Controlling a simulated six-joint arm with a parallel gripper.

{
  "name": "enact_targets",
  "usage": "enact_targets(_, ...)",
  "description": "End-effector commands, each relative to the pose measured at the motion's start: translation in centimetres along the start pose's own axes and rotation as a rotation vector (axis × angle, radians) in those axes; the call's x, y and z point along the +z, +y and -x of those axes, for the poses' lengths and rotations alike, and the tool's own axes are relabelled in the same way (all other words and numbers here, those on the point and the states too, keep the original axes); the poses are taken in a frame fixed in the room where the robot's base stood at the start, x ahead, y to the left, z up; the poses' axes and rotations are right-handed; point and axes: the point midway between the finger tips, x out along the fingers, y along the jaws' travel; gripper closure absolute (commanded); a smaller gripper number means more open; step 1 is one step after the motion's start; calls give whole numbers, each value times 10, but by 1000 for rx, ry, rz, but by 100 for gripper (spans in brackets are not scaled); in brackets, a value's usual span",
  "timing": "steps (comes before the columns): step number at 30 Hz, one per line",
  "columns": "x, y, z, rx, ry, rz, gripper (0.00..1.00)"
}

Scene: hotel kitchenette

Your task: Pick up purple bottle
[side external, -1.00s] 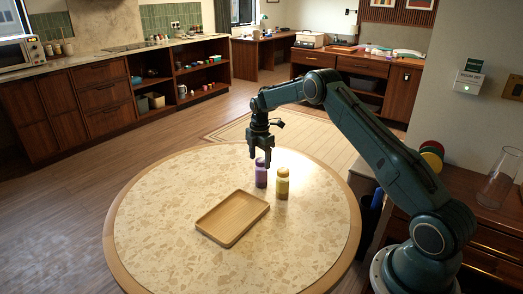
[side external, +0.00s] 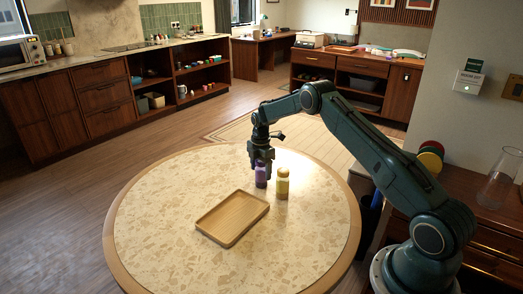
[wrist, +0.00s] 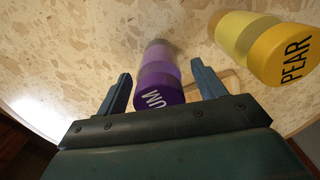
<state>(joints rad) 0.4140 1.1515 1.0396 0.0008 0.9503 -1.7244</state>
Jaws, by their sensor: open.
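The purple bottle (side external: 261,178) stands upright on the round table, with letters reading "UM" visible on its dark purple cap in the wrist view (wrist: 158,84). My gripper (side external: 261,164) is open and points down at the bottle's upper part. In the wrist view my two fingers (wrist: 162,85) lie to either side of the bottle, with gaps between them and it. The fingers partly hide the bottle's top in the side view.
A yellow bottle (side external: 282,184) marked "PEAR" stands close to the right of the purple one. A wooden tray (side external: 207,229) lies in front of them on the round table (side external: 150,240). The table's left side is clear.

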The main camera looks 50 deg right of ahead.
Motion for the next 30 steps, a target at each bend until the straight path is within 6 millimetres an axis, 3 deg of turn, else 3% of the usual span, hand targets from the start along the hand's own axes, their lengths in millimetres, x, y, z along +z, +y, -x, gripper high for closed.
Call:
enact_targets(8,0,0,0,0,0,0,31)
enact_targets(17,0,0,0,0,0,0,84)
enact_targets(30,0,1,8,2,0,0,84)
